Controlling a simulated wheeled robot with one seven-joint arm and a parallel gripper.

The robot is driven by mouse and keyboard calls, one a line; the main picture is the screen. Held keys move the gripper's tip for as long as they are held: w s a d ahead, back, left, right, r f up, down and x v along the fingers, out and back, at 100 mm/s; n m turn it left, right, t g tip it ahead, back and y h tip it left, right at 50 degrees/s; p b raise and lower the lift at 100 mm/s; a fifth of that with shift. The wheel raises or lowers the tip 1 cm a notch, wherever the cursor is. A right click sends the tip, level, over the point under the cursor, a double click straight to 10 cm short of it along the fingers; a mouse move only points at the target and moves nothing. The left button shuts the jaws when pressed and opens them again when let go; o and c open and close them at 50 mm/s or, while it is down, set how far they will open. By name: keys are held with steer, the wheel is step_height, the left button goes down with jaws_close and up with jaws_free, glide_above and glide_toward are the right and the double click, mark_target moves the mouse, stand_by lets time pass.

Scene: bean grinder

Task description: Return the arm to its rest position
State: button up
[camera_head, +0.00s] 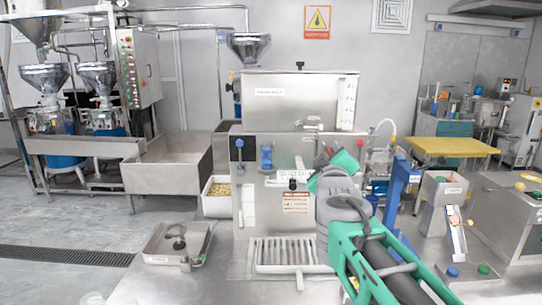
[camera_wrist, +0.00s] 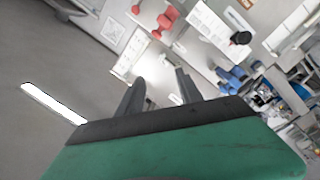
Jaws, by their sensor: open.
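My arm, green and grey, reaches up from the lower right of the head view in front of the steel grinder (camera_head: 275,180). My gripper (camera_head: 324,157) is at its upper end, before the right part of the grinder's front panel. In the wrist view the two dark fingers of my gripper (camera_wrist: 158,85) stand apart with nothing between them. Beyond them that view shows a tilted pale panel with red knobs (camera_wrist: 165,20) and a black knob (camera_wrist: 240,38). My arm hides part of the grinder's lower right front.
A slatted drain tray (camera_head: 290,255) lies at the grinder's foot. A blue upright stand (camera_head: 394,195) and a grey bin (camera_head: 444,187) are close to my arm's right.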

steer(key=s+a+f+m+g+y, duration=0.1)
steer(key=s+a+f+m+g, duration=0.3)
steer(key=f, duration=0.8)
steer(key=s+d+f+m+g+y, duration=0.15)
steer(key=s+f+g, duration=0.45)
steer(key=f, duration=0.7)
steer(key=s+d+f+m+g, duration=0.1)
steer(key=s+f+g, duration=0.1)
steer(key=s, duration=0.8)
steer(key=s+d+f+m+g, duration=0.2)
steer(key=s+f, duration=0.3)
steer(key=s, duration=0.5)
steer(key=shift+s+d+f+g, duration=0.15)
steer(key=shift+s+f+g, duration=0.15)
steer(key=shift+s, duration=0.05)
steer(key=shift+c, duration=0.7)
